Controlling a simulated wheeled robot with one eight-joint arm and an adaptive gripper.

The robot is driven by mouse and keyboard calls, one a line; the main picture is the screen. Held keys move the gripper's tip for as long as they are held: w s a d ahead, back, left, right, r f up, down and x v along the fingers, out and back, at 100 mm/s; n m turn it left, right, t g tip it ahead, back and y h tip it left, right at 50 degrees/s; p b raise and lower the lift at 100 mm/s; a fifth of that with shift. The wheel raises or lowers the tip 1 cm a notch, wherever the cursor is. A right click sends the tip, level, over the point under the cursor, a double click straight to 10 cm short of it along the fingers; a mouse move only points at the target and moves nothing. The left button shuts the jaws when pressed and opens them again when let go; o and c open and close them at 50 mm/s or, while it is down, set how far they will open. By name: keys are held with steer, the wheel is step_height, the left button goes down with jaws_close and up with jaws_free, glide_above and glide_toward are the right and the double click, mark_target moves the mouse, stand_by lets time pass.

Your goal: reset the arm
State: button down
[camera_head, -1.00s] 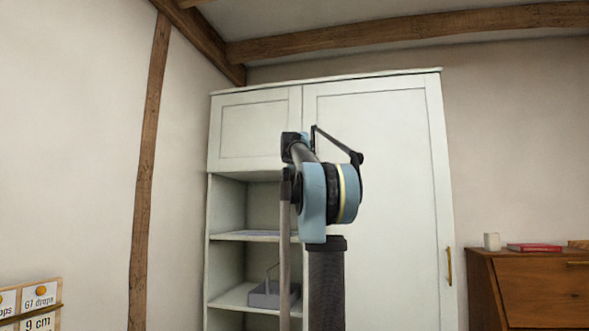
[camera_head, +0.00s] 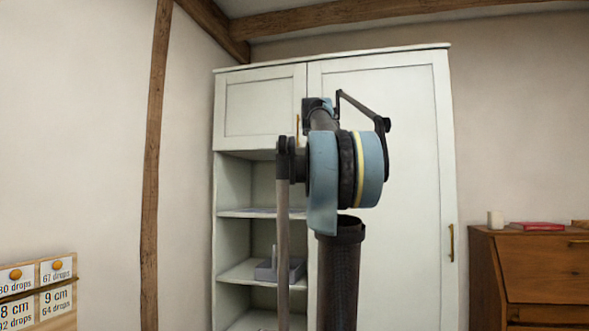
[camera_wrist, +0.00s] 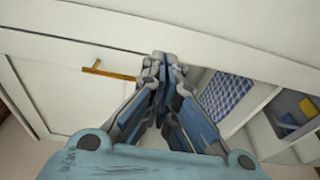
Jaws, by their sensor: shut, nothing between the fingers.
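My gripper (camera_wrist: 160,72) shows in the wrist view with its blue-grey fingers together and nothing between them. It is in front of the white wardrobe (camera_head: 400,250), near a brass handle (camera_wrist: 110,72) on a cabinet door. I cannot tell whether the fingertips touch the wardrobe. In the head view my arm rises in front of the wardrobe, and the gripper itself is not seen there.
Open shelves (camera_head: 245,212) on the wardrobe's left hold a grey box (camera_head: 268,270). The wrist view shows a blue patterned cloth (camera_wrist: 225,95) and a yellow item (camera_wrist: 309,108) on shelves. A brown chest (camera_head: 540,270) stands at right. A card rack (camera_head: 38,295) is at lower left.

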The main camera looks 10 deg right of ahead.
steer(key=s+f+m+g+h, duration=0.1)
steer(key=s+f+m+g, duration=0.25)
steer(key=s+f, duration=0.65)
steer(key=s+f+m+g, duration=0.25)
steer(key=f+m, duration=0.25)
steer(key=f, duration=1)
steer(key=s+f+m+g+h, duration=0.15)
steer(key=s+f+m, duration=0.25)
steer(key=s+f, duration=0.65)
steer(key=s+a+f+g+y, duration=0.2)
steer(key=s+a+f, duration=0.3)
steer(key=f, duration=0.7)
steer(key=s+a+f+m+g+y, duration=0.1)
steer(key=s+a+f+g+y, duration=0.2)
steer(key=s+f, duration=0.6)
steer(key=s+a+f+m+g+y, duration=0.1)
steer(key=s+a+f, duration=0.6)
steer(key=f, duration=1)
steer(key=shift+s+a+f+g+y, duration=0.2)
steer(key=shift+s+g+y, duration=0.3)
steer(key=shift+g+y, duration=0.3)
